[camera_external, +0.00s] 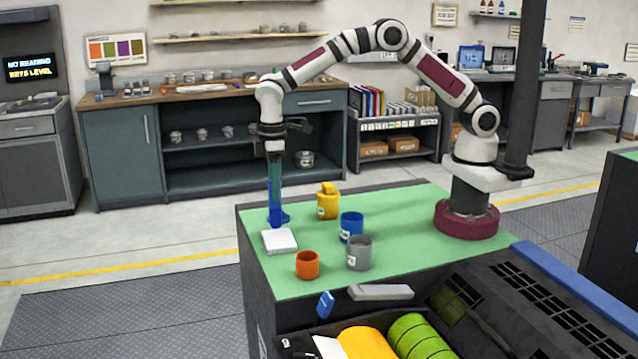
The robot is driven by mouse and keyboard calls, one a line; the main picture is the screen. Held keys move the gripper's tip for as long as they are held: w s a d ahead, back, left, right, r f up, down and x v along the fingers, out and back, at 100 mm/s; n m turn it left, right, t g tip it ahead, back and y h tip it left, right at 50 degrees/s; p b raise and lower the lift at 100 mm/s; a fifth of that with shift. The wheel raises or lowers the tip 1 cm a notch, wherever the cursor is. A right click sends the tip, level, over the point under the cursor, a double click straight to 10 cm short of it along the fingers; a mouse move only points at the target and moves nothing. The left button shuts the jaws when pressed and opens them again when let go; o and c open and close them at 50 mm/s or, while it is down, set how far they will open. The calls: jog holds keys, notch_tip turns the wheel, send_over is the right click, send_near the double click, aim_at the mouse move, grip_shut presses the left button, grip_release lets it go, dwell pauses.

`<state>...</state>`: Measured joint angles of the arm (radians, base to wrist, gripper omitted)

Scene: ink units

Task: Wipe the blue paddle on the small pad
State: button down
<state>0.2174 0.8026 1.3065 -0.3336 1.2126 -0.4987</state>
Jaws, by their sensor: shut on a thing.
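My gripper (273,158) is shut on the blue paddle (276,205) and holds it upright, its wide blue end down and its upper part teal. The paddle's lower end is at the far edge of the small white pad (279,241), over the left part of the green work surface. I cannot tell from this view whether the paddle touches the pad or the surface. The gripper's fingers are small and partly hidden by the wrist.
A yellow container (328,206), a blue cup (351,227), a grey cup (359,253) and an orange cup (307,265) stand right of the pad on the green mat (400,215). The mat's back middle is clear.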

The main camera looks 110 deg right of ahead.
jog(key=shift+f, duration=0.55)
dwell(0.7)
